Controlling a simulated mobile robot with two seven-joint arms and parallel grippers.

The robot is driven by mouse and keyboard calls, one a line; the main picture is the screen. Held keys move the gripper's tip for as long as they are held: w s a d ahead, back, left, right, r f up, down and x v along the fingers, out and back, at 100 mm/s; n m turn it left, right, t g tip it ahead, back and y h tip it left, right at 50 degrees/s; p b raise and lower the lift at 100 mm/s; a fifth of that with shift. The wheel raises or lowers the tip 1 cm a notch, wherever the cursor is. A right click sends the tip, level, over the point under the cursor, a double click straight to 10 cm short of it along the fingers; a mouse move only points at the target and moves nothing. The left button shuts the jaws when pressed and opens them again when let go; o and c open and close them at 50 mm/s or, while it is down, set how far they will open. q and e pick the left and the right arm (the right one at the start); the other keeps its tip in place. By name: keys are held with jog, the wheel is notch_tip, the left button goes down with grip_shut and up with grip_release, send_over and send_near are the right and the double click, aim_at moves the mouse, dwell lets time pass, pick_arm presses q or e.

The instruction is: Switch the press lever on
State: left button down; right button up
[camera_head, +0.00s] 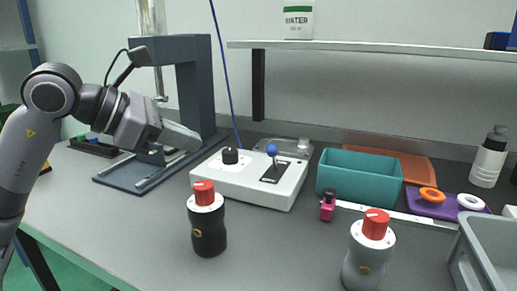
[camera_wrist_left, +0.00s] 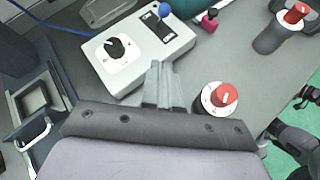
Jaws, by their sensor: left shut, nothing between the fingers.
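The press lever (camera_head: 272,151) has a blue ball knob and stands in a dark slot plate on a white control box (camera_head: 232,186) with a black rotary knob (camera_head: 230,156). In the left wrist view the lever's blue ball (camera_wrist_left: 166,10) shows near the top, beyond the fingers. My left gripper (camera_head: 196,140) is shut and empty, to the left of the box and apart from the lever. Its closed fingertips (camera_wrist_left: 163,66) show in the left wrist view, over the table side of the box. The right gripper's fingers do not show.
The press (camera_head: 190,85) stands behind my left gripper. Two red-capped cylinders, one black (camera_head: 208,230) and one grey (camera_head: 368,262), stand in front. A teal bin (camera_head: 358,180) is right of the box, near a small pink object (camera_head: 327,207). A grey crate (camera_head: 485,255) is at right.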

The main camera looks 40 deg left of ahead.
pick_arm(q)
jog(key=p, duration=0.6)
send_near(274, 159)
jog(key=shift+w+f, duration=0.75)
jog(key=shift+f, duration=0.2)
jog(key=shift+w+d+r+p, duration=0.1)
jog(key=shift+w+d+p, duration=0.05)
jog(key=shift+w+p, duration=0.2)
jog(key=shift+w+d+p, duration=0.2)
jog(key=shift+w+p, duration=0.05)
jog(key=shift+p, duration=0.15)
jog(key=shift+w+d, duration=0.25)
